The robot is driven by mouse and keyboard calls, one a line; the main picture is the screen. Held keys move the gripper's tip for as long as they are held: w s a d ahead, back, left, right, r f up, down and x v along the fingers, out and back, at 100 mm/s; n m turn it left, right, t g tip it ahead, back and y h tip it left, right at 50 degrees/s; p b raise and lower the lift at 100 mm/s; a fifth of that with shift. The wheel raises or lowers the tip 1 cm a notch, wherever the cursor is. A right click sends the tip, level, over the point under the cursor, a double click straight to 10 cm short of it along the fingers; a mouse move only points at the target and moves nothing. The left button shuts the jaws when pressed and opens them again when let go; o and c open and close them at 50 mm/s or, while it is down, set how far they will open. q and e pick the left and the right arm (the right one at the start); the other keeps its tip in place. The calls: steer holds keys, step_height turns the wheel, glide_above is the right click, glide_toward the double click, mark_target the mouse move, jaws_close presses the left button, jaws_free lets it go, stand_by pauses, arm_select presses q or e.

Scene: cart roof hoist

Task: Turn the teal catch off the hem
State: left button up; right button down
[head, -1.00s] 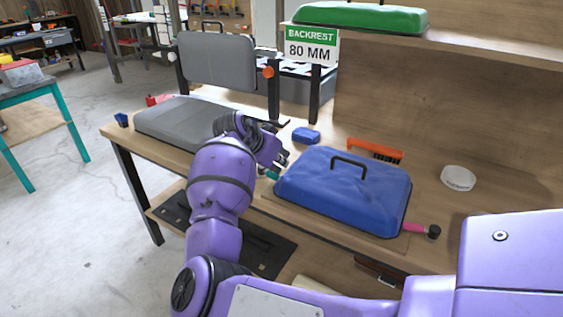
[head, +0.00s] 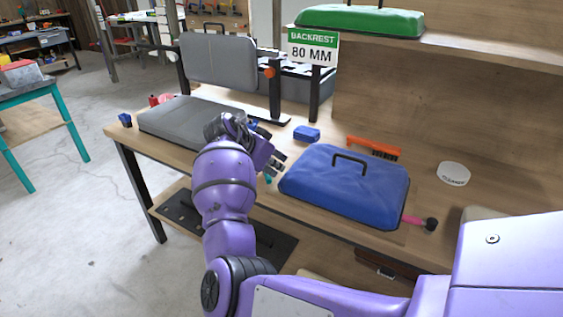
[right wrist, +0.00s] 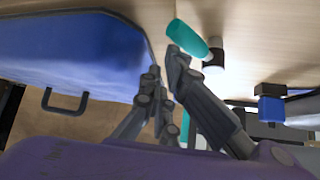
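A blue padded cover (head: 345,187) with a black handle lies on the bench; it fills the left of the right wrist view (right wrist: 70,45). The teal catch (right wrist: 187,39) lies beside the cover's hem at a dark and white post, with bare wood between catch and hem in the right wrist view. In the head view only a bit of the catch (head: 268,179) shows below my fingers. My right gripper (right wrist: 166,64) is at the cover's left end, fingertips nearly together beside the catch, with nothing seen between them. It also shows in the head view (head: 278,164). My left gripper is out of view.
A pink catch (head: 416,221) with a dark knob sits at the cover's right end. A small blue block (head: 306,133), an orange brush (head: 374,147) and a white round tub (head: 453,174) lie behind. A grey pad (head: 195,121) is at the left.

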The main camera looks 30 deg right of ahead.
mark_target(268, 176)
steer(key=shift+a+f, duration=0.1)
steer(key=shift+a, duration=0.3)
steer(key=shift+a+m+g, duration=0.25)
steer(key=shift+m+g, duration=0.25)
steer(key=shift+m, duration=0.1)
steer(key=shift+a, duration=0.25)
steer(key=shift+w+a, duration=0.25)
steer(key=shift+a, duration=0.35)
steer(key=shift+w+a, duration=0.3)
steer(key=shift+a, duration=0.2)
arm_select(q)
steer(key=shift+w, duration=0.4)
arm_select(e)
steer(key=shift+a, duration=0.1)
steer(key=shift+w, duration=0.15)
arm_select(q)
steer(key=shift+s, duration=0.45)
arm_select(e)
steer(key=shift+a, duration=0.1)
